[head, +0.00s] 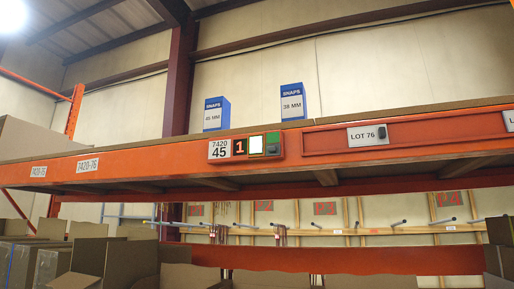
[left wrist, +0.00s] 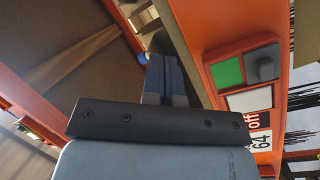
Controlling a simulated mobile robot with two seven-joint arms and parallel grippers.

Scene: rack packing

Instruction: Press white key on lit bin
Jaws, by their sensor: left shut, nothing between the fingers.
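No gripper shows in the head view.
Two blue and white SNAPS boxes (head: 217,114) (head: 293,102) stand on the shelf above the beam (head: 120,165). A LOT 76 plate (head: 368,135) sits further right. Open cardboard boxes (head: 105,265) fill the lower left. The space before the beam looks clear.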

